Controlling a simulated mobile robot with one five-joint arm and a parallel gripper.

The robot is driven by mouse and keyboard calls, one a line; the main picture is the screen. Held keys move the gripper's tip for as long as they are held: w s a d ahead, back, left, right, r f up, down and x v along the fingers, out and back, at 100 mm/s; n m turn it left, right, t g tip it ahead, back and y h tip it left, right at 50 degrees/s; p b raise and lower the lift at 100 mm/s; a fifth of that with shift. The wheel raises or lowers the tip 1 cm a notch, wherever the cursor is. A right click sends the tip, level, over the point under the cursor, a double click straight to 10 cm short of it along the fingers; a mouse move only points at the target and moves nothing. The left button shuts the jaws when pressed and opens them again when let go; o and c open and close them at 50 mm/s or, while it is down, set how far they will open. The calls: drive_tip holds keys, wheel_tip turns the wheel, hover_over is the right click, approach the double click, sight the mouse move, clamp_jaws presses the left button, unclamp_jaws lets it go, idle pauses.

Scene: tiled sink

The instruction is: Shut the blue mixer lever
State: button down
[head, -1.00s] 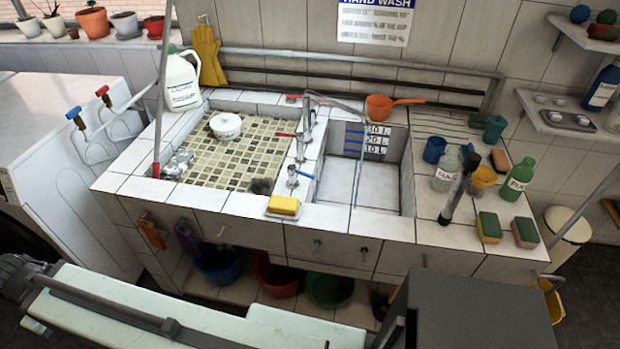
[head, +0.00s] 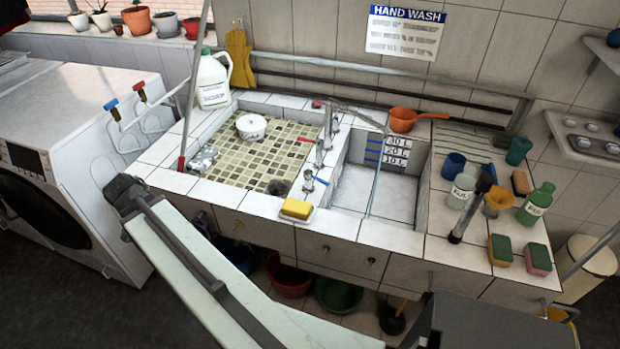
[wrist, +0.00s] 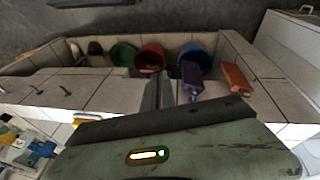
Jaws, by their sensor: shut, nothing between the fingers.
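The mixer tap (head: 325,145) stands on the tiled divider between the two basins. Its small blue lever (head: 321,181) points right at the front of the divider, just behind a yellow sponge. A red lever (head: 306,140) sits farther back. My gripper (wrist: 158,95) shows as dark, closed fingers in the wrist view, in front of the shelf under the sink, with nothing held. The blue lever cannot be made out in the wrist view. In the head view I cannot pick out the fingers; my arm crosses the lower left, apart from the lever.
The yellow sponge (head: 296,209) lies on the front ledge. A white jug (head: 213,80) stands behind the left basin, and an orange pan (head: 405,120) behind the right one. A dark upright cylinder (head: 470,208) stands right. Blue and red valve handles (head: 111,104) are by the washing machine.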

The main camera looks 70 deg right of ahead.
drive_tip(key=s+d+r+m+g+h+p, duration=0.1)
drive_tip(key=s+d+r+m, duration=0.1)
drive_tip(key=s+d+m, duration=0.5)
drive_tip(key=s+d+r+m+g+p, duration=0.15)
drive_tip(key=s+d+m, duration=0.25)
drive_tip(key=d, duration=0.4)
drive_tip(key=m+g, duration=0.3)
drive_tip(key=m, duration=0.8)
approach(317, 179)
drive_tip(key=a, duration=0.7)
drive_tip(key=shift+t+h, duration=0.25)
drive_tip(key=shift+h, duration=0.15)
drive_tip(key=b+x, duration=0.8)
drive_tip(key=x, duration=0.1)
drive_tip(key=shift+w+a+f, duration=0.1)
drive_tip(key=shift+f, duration=0.3)
drive_tip(key=d, duration=0.2)
drive_tip(key=s+d+r+p, duration=0.1)
drive_tip(key=shift+d+r, duration=0.1)
drive_tip(key=shift+d, duration=0.1)
drive_tip(key=shift+s+d, duration=0.1)
drive_tip(key=shift+d, duration=0.2)
